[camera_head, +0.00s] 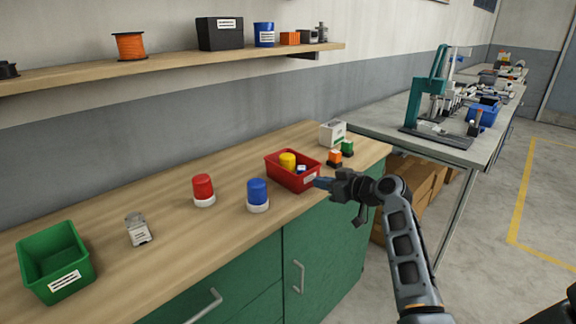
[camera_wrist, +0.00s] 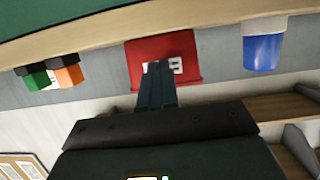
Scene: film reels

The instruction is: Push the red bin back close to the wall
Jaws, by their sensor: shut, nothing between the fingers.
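The red bin (camera_head: 294,181) stands upright on the wooden bench near its front edge in the head view, with a yellow object (camera_head: 287,161) and a small white and blue piece inside. My gripper (camera_head: 322,183) is shut and empty, with its fingertips at the bin's front face. In the wrist view the bin (camera_wrist: 183,47) is straight ahead of my gripper (camera_wrist: 157,70), whose fingers overlap its labelled face. I cannot tell whether they touch it. The wall (camera_head: 150,140) runs behind the bench, with bare wood between it and the bin.
A blue-and-white beacon (camera_head: 257,192) and a red one (camera_head: 203,188) stand left of the bin. Orange (camera_head: 334,157) and green (camera_head: 347,147) pieces and a white box (camera_head: 332,133) stand to its right. A green bin (camera_head: 55,258) is far left. A shelf (camera_head: 180,65) hangs above.

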